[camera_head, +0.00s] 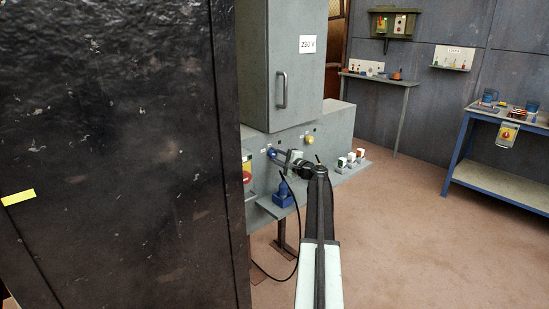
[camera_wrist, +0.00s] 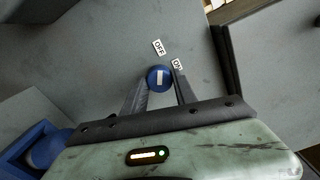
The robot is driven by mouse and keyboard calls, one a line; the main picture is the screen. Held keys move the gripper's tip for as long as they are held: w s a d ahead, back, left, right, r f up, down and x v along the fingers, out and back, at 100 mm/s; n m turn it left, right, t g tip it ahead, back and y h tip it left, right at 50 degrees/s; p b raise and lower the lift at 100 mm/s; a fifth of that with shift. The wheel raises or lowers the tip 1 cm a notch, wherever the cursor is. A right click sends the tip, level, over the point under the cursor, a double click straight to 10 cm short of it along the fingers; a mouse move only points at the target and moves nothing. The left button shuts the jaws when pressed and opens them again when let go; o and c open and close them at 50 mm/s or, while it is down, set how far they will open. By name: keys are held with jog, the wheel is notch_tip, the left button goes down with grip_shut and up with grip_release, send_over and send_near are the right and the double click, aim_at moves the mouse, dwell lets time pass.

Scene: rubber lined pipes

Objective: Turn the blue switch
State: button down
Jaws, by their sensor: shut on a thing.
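The blue switch (camera_wrist: 159,78) is a round blue knob with a white bar on its face. In the wrist view it sits on the grey panel between the two fingers of my gripper (camera_wrist: 160,92), which is shut on it. OFF and ON labels lie just above it, the ON label partly covered by a finger. The white bar stands roughly upright in that view. In the head view the blue switch (camera_head: 271,153) shows small on the front of the grey cabinet, with my gripper (camera_head: 279,156) at it.
A yellow knob (camera_head: 309,139) is to the right on the same panel. A red and yellow switch (camera_head: 247,170) is at left. A blue socket (camera_head: 283,196) with a black cable stands on the ledge below. A large black cabinet (camera_head: 120,150) fills the left. Open floor lies right.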

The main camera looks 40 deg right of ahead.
jog(key=n, duration=0.5)
jog(key=shift+w+r+n, duration=0.1)
jog(key=shift+r+n, duration=0.05)
jog(key=shift+n, duration=0.15)
dwell(0.4)
jog(key=c, duration=1)
grip_release()
jog(key=s, duration=0.7)
jog(key=shift+s+a, duration=0.35)
jog(key=shift+s, duration=0.05)
jog(key=shift+s, duration=0.1)
